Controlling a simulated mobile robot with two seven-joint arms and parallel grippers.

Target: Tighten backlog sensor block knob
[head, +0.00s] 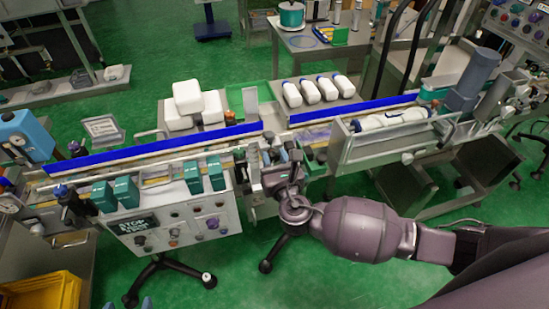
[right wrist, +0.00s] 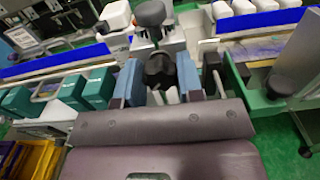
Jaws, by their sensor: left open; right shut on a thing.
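In the right wrist view, a black knob (right wrist: 160,68) sits between the two blue-padded fingers of my right gripper (right wrist: 159,82). The gripper is shut on it. A pale grey block (right wrist: 172,42) stands just behind the knob and carries a second, larger black knob (right wrist: 150,13) on top. In the head view, my right gripper (head: 282,162) is at the middle of the conveyor's front side; the held knob is mostly hidden there.
The conveyor with blue rails (head: 160,148) runs across the view. Green boxes (head: 126,190) and a control panel (head: 170,228) stand left of the right gripper. A steel trough (head: 385,145) holding white bottles lies to the right. A yellow crate (head: 40,291) is at lower left.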

